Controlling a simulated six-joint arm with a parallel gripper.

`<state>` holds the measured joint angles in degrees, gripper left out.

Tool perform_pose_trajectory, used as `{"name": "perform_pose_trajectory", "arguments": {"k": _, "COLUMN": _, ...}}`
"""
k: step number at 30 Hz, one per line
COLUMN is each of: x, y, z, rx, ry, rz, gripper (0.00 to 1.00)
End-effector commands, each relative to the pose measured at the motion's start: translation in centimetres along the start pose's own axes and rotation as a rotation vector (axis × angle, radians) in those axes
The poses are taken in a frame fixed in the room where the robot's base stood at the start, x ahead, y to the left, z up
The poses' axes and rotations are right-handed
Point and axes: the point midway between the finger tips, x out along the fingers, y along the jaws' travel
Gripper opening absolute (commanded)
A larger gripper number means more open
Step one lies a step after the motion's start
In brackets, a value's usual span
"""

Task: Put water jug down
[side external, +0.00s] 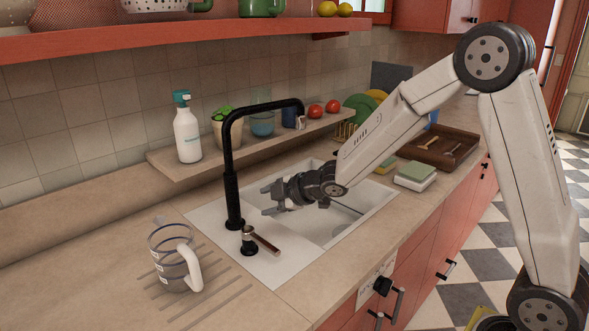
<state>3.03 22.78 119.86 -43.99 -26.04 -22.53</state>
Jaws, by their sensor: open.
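The water jug (172,262) is a clear measuring-style jug with blue bands and a white handle. It stands upright on the grooved drainboard area of the counter, left of the sink, with its handle toward the right. My gripper (268,199) is over the sink, to the right of and beyond the jug, well apart from it. Its jaws are open and point left, with nothing visible between them.
The black faucet (230,185) and its lever (262,241) stand between the jug and my gripper. The sink (335,232) lies beneath my gripper. A low shelf behind holds a spray bottle (187,135), pots and tomatoes. The counter's left part is clear.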

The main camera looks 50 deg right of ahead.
Motion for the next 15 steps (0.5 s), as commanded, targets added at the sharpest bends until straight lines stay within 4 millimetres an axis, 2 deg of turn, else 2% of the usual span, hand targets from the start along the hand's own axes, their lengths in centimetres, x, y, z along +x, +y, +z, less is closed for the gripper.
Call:
{"name": "perform_pose_trajectory", "arguments": {"k": 5, "x": -4.5, "y": -3.3, "z": 3.3, "rx": 0.333, "ry": -0.257, "rz": -0.034, "gripper": 0.6}}
{"name": "perform_pose_trajectory", "arguments": {"k": 9, "x": -8.5, "y": -7.3, "z": 5.3, "rx": 0.603, "ry": -0.455, "rz": -0.073, "gripper": 0.6}}
{"name": "perform_pose_trajectory", "arguments": {"k": 15, "x": -14.0, "y": -13.2, "z": 6.8, "rx": 0.934, "ry": -0.694, "rz": -0.138, "gripper": 0.6}}
